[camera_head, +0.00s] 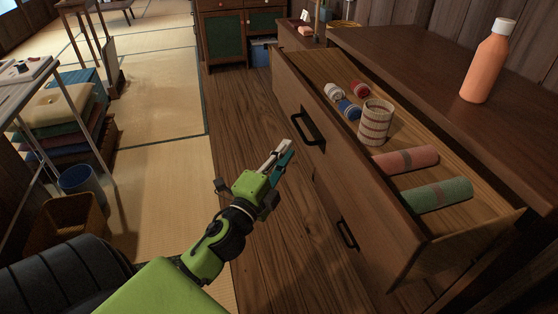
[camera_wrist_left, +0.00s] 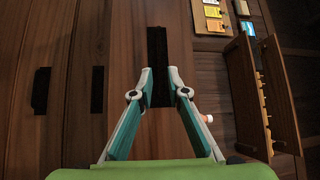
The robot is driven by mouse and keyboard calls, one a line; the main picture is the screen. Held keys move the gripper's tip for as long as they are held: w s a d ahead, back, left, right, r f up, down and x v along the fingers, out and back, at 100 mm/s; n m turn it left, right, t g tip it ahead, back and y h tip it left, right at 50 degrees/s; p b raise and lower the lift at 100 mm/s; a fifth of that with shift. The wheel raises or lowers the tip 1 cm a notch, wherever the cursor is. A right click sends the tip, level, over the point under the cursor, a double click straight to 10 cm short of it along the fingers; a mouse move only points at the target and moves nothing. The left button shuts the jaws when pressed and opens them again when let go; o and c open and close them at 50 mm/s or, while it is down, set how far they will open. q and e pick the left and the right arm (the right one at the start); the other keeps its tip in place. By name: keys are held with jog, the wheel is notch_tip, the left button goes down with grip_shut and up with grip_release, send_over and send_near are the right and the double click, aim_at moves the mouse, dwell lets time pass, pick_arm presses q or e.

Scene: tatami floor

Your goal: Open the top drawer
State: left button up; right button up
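The top drawer (camera_head: 345,170) of the brown wooden cabinet is pulled well out, showing its contents. Its dark bar handle (camera_head: 312,128) is on the front face. My left gripper (camera_head: 283,150) is in front of that face, close to the handle, with its fingers pointing towards it. In the left wrist view, the fingertips (camera_wrist_left: 159,71) have a gap between them, and a dark handle (camera_wrist_left: 157,50) lies beyond and in line with the gap. The gripper is open and holds nothing; I cannot tell whether a finger touches the handle. My right gripper is not in view.
The drawer holds a patterned cup (camera_head: 376,124), a pink roll (camera_head: 407,159), a green roll (camera_head: 437,195) and small rolls. An orange bottle (camera_head: 485,65) stands on the cabinet top. A lower drawer handle (camera_head: 347,235) shows below. Wooden floor (camera_head: 280,250) is clear beside the cabinet.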

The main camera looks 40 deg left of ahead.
pick_arm(q)
jog(key=shift+s+d+f, duration=0.1)
jog(key=shift+s, duration=0.65)
jog(key=shift+s+d+f, duration=0.1)
jog(key=shift+s, duration=0.65)
